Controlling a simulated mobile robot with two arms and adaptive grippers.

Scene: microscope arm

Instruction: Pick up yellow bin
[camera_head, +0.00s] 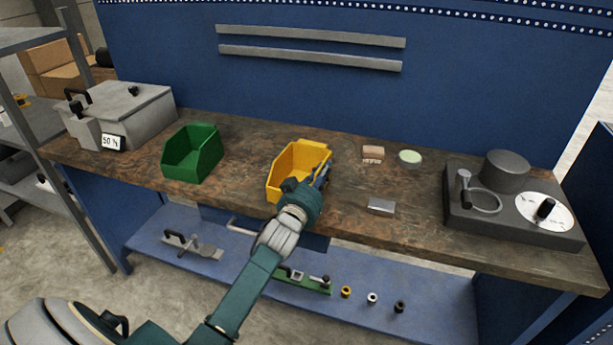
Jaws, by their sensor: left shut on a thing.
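The yellow bin (296,161) stands at the front middle of the brown workbench (242,178). It is an open-topped bin and its right front part is partly hidden behind my gripper. My left gripper (320,178) reaches in from the lower left and is shut on the bin's right front wall. The bin looks upright, and I cannot tell whether it is clear of the bench top. My right gripper is not in view.
A green bin (193,153) stands left of the yellow bin. A grey box (130,112) is at the far left, a dark device (512,205) at the right. Small blocks (373,153), a pale disc (410,157) and a metal piece (381,206) lie between. A blue lower shelf (430,299) holds small parts.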

